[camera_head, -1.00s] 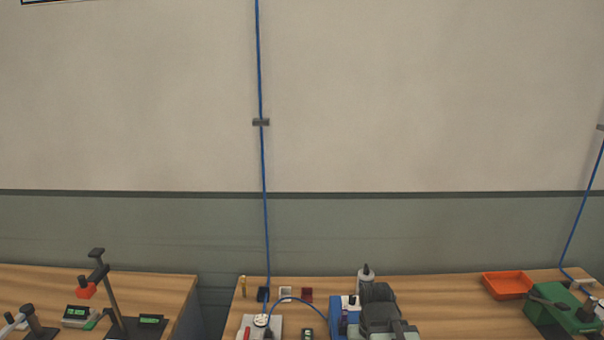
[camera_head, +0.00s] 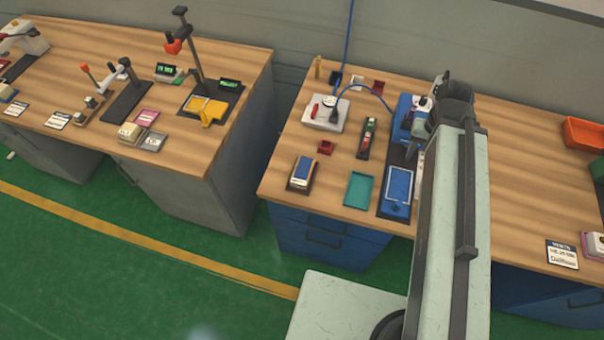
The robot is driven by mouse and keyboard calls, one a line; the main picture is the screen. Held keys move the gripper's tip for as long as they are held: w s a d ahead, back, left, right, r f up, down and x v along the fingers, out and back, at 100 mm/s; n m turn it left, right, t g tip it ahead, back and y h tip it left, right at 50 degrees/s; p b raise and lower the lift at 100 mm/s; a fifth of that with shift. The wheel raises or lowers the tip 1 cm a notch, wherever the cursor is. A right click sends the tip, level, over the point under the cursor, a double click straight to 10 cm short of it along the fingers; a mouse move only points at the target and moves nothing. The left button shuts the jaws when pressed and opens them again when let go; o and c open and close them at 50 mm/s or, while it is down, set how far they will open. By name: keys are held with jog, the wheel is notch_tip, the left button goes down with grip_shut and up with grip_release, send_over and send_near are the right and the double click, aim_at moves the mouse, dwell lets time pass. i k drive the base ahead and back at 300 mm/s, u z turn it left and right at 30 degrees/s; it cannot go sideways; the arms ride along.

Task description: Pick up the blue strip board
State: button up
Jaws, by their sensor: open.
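A small board with a blue strip between pale tan edges (camera_head: 303,171) lies in a dark holder near the front left corner of the right-hand bench (camera_head: 275,180). It seems to be the blue strip board. My arm rises at the right of the picture, over the middle of that bench, well to the right of the board.
A teal tray (camera_head: 358,189) and a blue-framed plate (camera_head: 398,188) lie right of the board, a small red block (camera_head: 325,147) behind it. An orange bin (camera_head: 584,134) stands at the far right.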

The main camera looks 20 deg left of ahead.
aim_at(300, 179)
jog(key=u, duration=3.5)
jog(key=k, duration=0.85)
jog(key=u, duration=0.55)
